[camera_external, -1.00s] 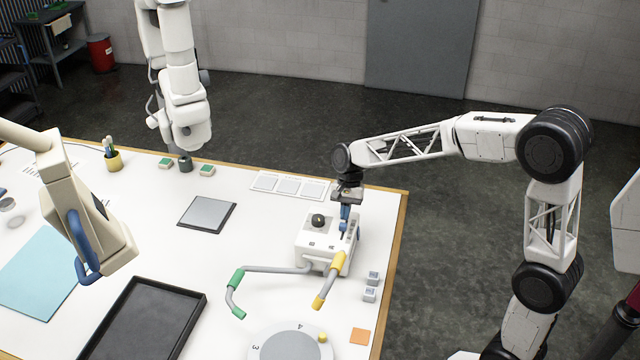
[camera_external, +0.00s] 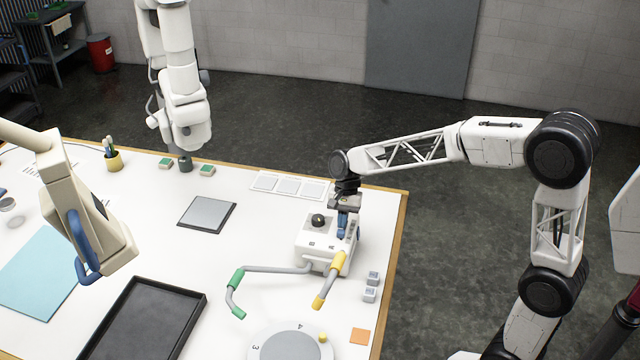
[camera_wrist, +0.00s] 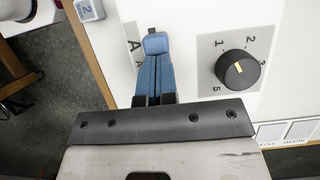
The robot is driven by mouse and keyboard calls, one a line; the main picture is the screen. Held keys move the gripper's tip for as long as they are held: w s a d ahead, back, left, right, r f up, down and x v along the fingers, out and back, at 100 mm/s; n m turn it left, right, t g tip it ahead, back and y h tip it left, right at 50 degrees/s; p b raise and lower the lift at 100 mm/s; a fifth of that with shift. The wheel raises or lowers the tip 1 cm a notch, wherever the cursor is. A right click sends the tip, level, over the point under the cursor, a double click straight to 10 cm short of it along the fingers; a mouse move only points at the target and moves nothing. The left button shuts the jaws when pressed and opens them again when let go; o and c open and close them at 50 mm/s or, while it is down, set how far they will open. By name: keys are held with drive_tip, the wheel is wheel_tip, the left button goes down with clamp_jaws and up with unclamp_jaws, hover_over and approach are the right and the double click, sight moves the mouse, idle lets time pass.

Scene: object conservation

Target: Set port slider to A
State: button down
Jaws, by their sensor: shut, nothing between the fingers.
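The white port box (camera_external: 318,248) stands near the right edge of the table, with a black knob (camera_external: 318,220) on top. In the wrist view the black dial (camera_wrist: 238,69) is right of my gripper, with numbers around it. My gripper (camera_wrist: 155,58) is shut, its blue fingers together over the box's slider side. A lighter blue block (camera_wrist: 155,43), seemingly the slider's cap, sits right at the fingertips; I cannot tell whether they touch. A short dark slot end shows beyond it. A letter A (camera_wrist: 133,38) is printed left of it. The fingers hide most of the slot.
A bent tube with a green grip (camera_external: 237,279) and a yellow grip (camera_external: 337,266) is at the box's front. Small numbered blocks (camera_external: 371,286) lie right of it. A round dial plate (camera_external: 290,345) and a black tray (camera_external: 192,300) are nearer the camera.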

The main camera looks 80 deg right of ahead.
drive_tip(key=shift+f, duration=0.1)
drive_tip(key=shift+d, duration=0.75)
drive_tip(key=d, duration=0.3)
drive_tip(key=shift+r, duration=0.25)
drive_tip(key=v, duration=0.9)
drive_tip(key=shift+r, duration=0.3)
drive_tip(key=shift+a, duration=0.1)
